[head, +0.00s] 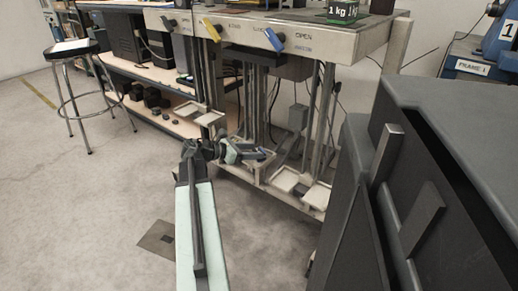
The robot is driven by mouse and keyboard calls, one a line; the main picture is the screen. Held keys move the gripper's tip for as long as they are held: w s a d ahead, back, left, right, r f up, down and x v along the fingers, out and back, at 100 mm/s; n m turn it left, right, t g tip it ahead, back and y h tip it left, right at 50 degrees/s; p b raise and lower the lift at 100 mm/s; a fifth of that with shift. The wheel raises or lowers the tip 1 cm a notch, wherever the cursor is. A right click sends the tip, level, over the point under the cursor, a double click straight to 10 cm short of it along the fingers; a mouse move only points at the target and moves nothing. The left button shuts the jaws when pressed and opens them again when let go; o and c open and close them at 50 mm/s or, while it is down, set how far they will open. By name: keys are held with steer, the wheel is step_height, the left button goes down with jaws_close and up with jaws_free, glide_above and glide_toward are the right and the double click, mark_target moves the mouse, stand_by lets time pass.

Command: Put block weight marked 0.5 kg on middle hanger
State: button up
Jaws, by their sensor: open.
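No block marked 0.5 kg can be made out; a green block marked 1 kg (343,10) stands on top of the bench at upper right. Small pale hanger trays hang on rods below the bench: a left pair (210,118) and a right pair (286,180). The middle hanger's rods (255,100) show, but its lower end is partly hidden behind my arm. My gripper (262,154) is open at the end of my arm, in front of the lower middle of the frame. I see nothing held in it, though its fingers are small and dark.
Blue and yellow levers (274,39) line the bench front. Dark blocks (152,97) sit on a low shelf at left. A stool (72,47) stands at far left. A large dark cabinet (440,130) fills the right foreground. The floor at lower left is mostly clear.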

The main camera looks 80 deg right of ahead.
steer(key=p+v, duration=0.2)
steer(key=v, duration=0.7)
steer(key=shift+s, duration=0.1)
steer(key=w+a+f+m+t+y, duration=0.1)
steer(key=w+a+f+t, duration=0.25)
steer(key=w+a, duration=0.6)
steer(key=w+a+f+m+t, duration=0.2)
steer(key=w+a+f, duration=0.2)
steer(key=w+a, duration=0.55)
steer(key=w+a+f+m+t+y, duration=0.1)
steer(key=w+a+f+t, duration=0.25)
steer(key=w+a, duration=0.6)
steer(key=w+a+f+m+y, duration=0.1)
steer(key=w+a+y, duration=0.1)
steer(key=a, duration=0.9)
steer(key=w+a+f+m+t+y, duration=0.1)
steer(key=w+a, duration=0.4)
steer(key=a, duration=0.7)
steer(key=w+a+f+m+t+y, duration=0.1)
steer(key=w+a+f+y, duration=0.1)
steer(key=a, duration=1)
steer(key=w+y, duration=0.1)
steer(key=w, duration=0.1)
steer(key=shift+w+f+m+y, duration=0.25)
steer(key=shift+f+m+y, duration=0.05)
steer(key=shift+f, duration=0.05)
